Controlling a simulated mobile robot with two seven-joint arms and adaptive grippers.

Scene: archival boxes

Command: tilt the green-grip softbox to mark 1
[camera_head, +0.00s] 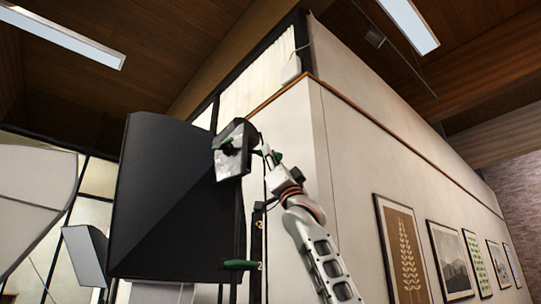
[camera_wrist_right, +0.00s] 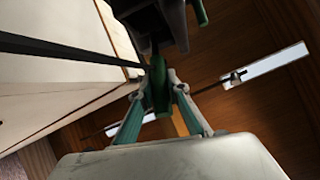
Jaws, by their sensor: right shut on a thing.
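The large black softbox (camera_head: 165,200) stands left of centre in the head view, with a dark bracket and a grey metallic plate (camera_head: 230,164) at its upper right. A green grip (camera_wrist_right: 158,88) sits between the two fingers of my right gripper (camera_wrist_right: 160,90) in the wrist view, and the fingers are shut on it. In the head view my right gripper (camera_head: 270,156) reaches up to the grip from the lower right. A small "2" mark (camera_head: 260,266) shows low by the stand. I cannot make out mark 1. My left gripper is out of view.
A second green handle (camera_head: 240,264) sticks out at the softbox's lower right. A white wall with framed pictures (camera_head: 403,248) runs along the right.

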